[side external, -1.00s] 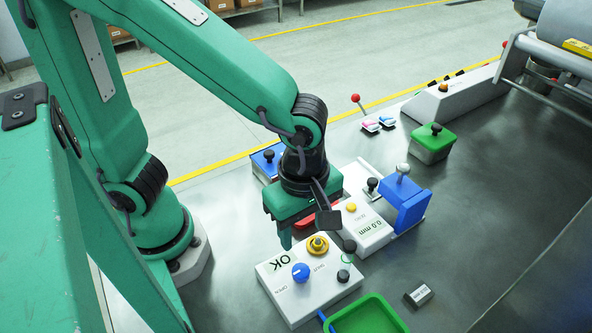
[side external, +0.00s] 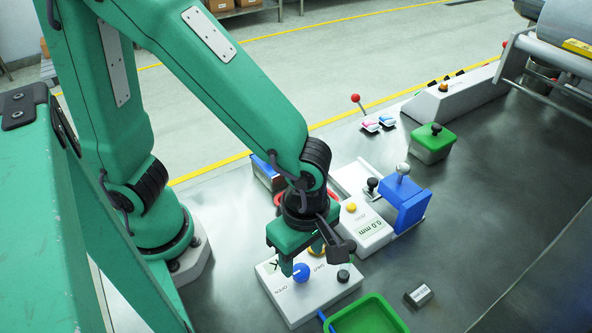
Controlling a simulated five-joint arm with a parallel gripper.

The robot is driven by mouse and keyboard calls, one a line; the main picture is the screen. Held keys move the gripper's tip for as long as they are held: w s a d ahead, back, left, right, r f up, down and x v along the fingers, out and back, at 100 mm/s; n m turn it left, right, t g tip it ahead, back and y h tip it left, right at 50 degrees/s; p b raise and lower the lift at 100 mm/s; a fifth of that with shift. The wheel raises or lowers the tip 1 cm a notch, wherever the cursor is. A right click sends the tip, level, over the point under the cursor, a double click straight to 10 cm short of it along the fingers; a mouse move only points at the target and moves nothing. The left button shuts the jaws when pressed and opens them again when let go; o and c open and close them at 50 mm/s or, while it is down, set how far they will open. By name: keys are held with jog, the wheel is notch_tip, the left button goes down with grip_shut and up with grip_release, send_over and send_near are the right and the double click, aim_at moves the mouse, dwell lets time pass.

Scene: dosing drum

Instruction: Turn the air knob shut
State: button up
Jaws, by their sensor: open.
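The air knob is a round blue knob (side external: 301,272) on top of a white box (side external: 318,292) in the lower middle of the side view. The word OPEN is printed to its lower left and SHUT to its upper right. A pale mark shows on the knob, but I cannot tell exactly which way it points. My gripper (side external: 308,259) is open and empty, pointing down, just above and behind the knob. One green finger hangs close to the knob's back left. I cannot tell whether it touches. My gripper hides most of the yellow button and part of the OK display.
A small black knob (side external: 343,276) stands on the same box. A green tray (side external: 392,318) is in front. To the right are a white gauge box (side external: 366,232) reading 0.0 mm and a blue clamp (side external: 408,207). A small grey block (side external: 419,296) lies on open dark table.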

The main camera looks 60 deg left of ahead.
aim_at(301, 270)
jog(key=shift+f, duration=1.95)
jog(key=c, duration=1)
jog(key=shift+o, duration=0.2)
